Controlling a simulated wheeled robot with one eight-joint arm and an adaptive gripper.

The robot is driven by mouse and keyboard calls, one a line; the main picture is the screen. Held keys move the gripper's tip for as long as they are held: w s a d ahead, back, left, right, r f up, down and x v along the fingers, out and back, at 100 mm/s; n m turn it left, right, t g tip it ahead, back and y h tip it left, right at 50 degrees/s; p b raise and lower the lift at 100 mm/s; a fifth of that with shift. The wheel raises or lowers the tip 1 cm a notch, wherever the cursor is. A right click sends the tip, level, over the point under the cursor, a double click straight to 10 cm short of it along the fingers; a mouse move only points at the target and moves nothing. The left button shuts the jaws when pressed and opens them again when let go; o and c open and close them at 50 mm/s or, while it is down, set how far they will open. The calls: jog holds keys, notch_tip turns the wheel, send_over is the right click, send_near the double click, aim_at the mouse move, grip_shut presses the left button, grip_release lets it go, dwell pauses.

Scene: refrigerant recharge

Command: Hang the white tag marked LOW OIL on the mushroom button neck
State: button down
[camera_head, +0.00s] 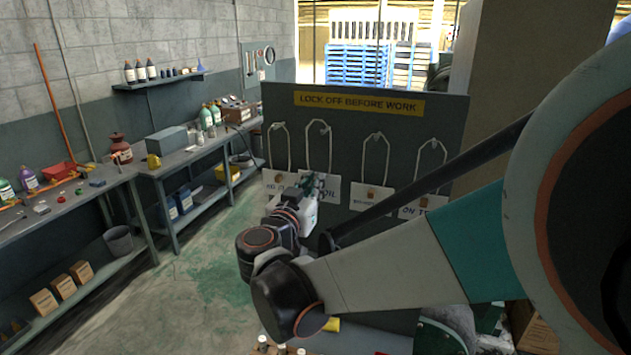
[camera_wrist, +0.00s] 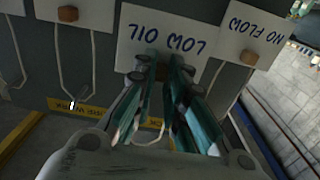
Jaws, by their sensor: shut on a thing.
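The white LOW OIL tag (camera_wrist: 150,38) appears upside down in the wrist view, in front of the grey board. In the head view my gripper covers much of it, with "OIL" showing at its right part (camera_head: 329,191). My gripper (camera_wrist: 160,72) is shut on the tag's edge nearest its cord, with both teal fingers over that edge. In the head view my gripper (camera_head: 314,184) is at the board. The tag's white cord loop (camera_head: 319,125) stands above it against the board. The mushroom button is not identifiable in either view.
Other white tags hang on the board (camera_head: 400,112) beside it: NO FLOW (camera_head: 278,183) close at left and two more (camera_head: 372,196) at right. Brown blocks sit on them. A yellow LOCK OFF BEFORE WORK sign (camera_head: 358,103) tops the board. Workbenches (camera_head: 180,160) stand at left; the floor between is clear.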

jog(key=v, duration=0.4)
dwell(0.3)
